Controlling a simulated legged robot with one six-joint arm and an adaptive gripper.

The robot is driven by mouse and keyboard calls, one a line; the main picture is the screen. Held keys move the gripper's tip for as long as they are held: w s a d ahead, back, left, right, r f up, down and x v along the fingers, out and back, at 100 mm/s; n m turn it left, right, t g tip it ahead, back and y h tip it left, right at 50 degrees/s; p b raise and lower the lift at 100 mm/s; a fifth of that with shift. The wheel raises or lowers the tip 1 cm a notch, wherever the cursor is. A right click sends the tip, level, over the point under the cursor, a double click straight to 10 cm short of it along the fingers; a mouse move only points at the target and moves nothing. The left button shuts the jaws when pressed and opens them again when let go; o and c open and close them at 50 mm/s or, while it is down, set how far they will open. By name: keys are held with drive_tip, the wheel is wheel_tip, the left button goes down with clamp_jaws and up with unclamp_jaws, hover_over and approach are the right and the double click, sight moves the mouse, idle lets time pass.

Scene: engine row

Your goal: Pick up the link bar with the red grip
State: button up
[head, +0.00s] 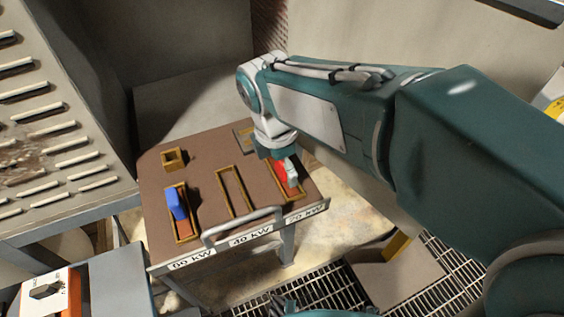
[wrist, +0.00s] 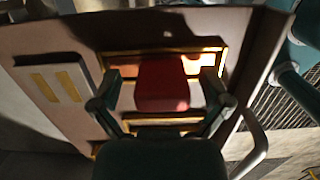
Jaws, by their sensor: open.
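The link bar with the red grip (head: 281,174) lies in the right-hand yellow-framed slot of the brown cart top, above the 20 kW label. In the wrist view its red grip (wrist: 162,88) is in the middle of the picture. My gripper (head: 286,168) is over this slot, pointing down, and partly hides the bar in the head view. In the wrist view the open fingers of my gripper (wrist: 160,82) stand left and right of the red grip, with a visible gap on each side. The bar's lower part is mostly hidden.
A blue-gripped bar (head: 175,203) sits in the left slot. The middle slot (head: 232,192) is empty. A small yellow square holder (head: 173,158) stands at the back left. A grey handle rail (head: 243,226) runs along the front edge. A louvred grey cabinet (head: 50,120) is at the left.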

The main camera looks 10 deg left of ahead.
drive_tip(key=shift+d, duration=0.15)
clamp_jaws()
drive_tip(key=shift+r, duration=0.5)
drive_tip(key=shift+s+a+r, duration=0.1)
drive_tip(key=shift+a+r, duration=0.05)
drive_tip(key=shift+r, duration=0.5)
drive_tip(key=shift+a+r, duration=0.1)
drive_tip(key=shift+r, duration=0.5)
drive_tip(key=s+a+r, duration=0.3)
drive_tip(key=s+r, duration=0.6)
drive_tip(key=s, duration=0.4)
drive_tip(key=shift+s+r, duration=0.25)
